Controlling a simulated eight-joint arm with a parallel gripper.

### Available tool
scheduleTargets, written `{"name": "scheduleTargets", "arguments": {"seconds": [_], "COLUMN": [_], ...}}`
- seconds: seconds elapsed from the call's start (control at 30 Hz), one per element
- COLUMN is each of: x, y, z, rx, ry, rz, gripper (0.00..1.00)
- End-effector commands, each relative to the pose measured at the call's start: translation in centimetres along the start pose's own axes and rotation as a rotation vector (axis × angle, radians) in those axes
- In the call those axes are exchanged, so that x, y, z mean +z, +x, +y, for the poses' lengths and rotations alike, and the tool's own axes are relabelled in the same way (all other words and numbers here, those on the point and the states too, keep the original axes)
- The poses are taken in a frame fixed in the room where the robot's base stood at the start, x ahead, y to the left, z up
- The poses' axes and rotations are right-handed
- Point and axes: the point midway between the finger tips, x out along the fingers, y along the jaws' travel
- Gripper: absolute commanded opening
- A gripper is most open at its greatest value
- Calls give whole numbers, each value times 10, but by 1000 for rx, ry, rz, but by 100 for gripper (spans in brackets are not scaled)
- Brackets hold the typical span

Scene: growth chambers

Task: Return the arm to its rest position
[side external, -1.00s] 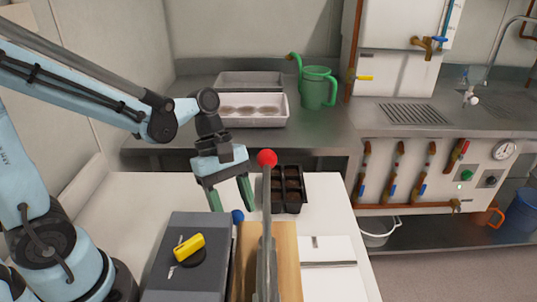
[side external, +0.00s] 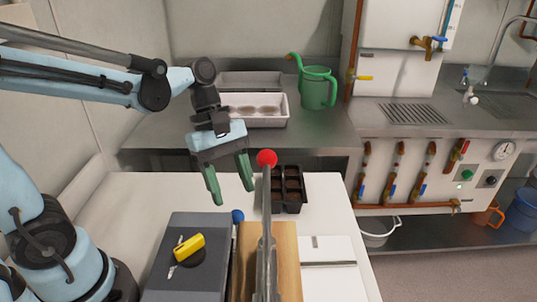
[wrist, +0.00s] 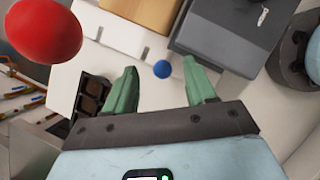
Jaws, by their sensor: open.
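My gripper (side external: 230,186) hangs above the white table (side external: 335,213), fingers pointing down. Its two green fingers are apart with nothing between them. In the wrist view the open fingers of my gripper (wrist: 162,88) also show, with the table below. A small blue ball-shaped knob (side external: 238,216) is below the gripper, and it shows between the fingertips in the wrist view (wrist: 162,69).
A red ball tops a grey lever (side external: 267,158) close by on the right. Beyond it is a black cell tray (side external: 288,189). A green watering can (side external: 318,90) stands behind.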

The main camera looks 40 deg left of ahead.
Motion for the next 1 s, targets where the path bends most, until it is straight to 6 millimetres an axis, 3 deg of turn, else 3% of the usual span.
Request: {"name": "scheduleTargets", "arguments": {"seconds": [0.17,0.4,0.63,0.8,1.0], "x": [-7,-32,-51,-56,-57], "y": [-1,-9,-23,-28,-30], "z": [-3,-7,-7,-6,-6], "rx": [69,185,161,123,115], "ry": [181,742,1234,1402,1431], "rz": [85,405,736,859,879], "gripper": [55,55,55,55,55]}}
